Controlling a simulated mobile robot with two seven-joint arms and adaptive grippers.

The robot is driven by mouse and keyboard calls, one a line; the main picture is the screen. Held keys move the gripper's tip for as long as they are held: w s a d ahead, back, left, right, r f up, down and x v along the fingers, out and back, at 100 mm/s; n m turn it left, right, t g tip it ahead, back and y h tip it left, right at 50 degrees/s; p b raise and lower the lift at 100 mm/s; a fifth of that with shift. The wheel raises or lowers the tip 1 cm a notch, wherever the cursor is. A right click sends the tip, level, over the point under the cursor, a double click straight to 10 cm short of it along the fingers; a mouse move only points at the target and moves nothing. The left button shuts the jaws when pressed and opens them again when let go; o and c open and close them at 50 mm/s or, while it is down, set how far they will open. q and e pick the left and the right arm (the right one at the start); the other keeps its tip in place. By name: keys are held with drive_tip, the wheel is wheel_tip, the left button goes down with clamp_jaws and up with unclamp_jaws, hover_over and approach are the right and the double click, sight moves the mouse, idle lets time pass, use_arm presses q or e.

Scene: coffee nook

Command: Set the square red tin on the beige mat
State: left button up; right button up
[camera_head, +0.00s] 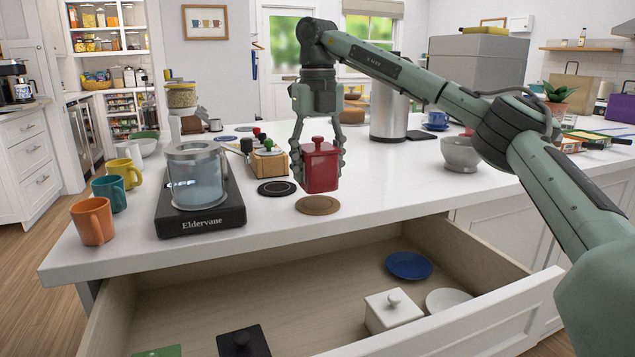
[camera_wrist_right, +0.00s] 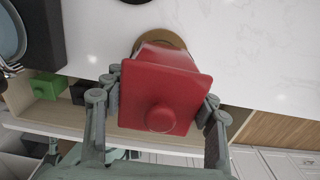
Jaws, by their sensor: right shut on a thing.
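The square red tin (camera_head: 320,168), with a lid and a round knob, is held upright between the fingers of my right gripper (camera_head: 318,160). The gripper comes down from above and is shut on the tin's sides. The round beige-brown mat (camera_head: 317,205) lies on the white counter near its front edge, just below the tin in the picture. In the right wrist view, the red tin (camera_wrist_right: 165,95) covers most of the mat (camera_wrist_right: 150,40), whose rim shows beyond it. The tin appears to be a little above the counter. My left gripper is not in view.
A black round mat (camera_head: 277,188) lies left of the beige one. A scale with a glass jar (camera_head: 200,180) and several mugs stand further left. A grey bowl (camera_head: 462,154) is at right. An open drawer (camera_head: 300,290) juts out below the counter, holding lidded tins and plates.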

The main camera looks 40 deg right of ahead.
sight(318, 137)
drive_tip(key=shift+f, duration=1.55)
drive_tip(key=shift+f, duration=0.1)
drive_tip(key=o, duration=1.3)
drive_tip(key=shift+f, duration=0.1)
wheel_tip(318, 137, up, 12)
drive_tip(key=shift+r, duration=0.2)
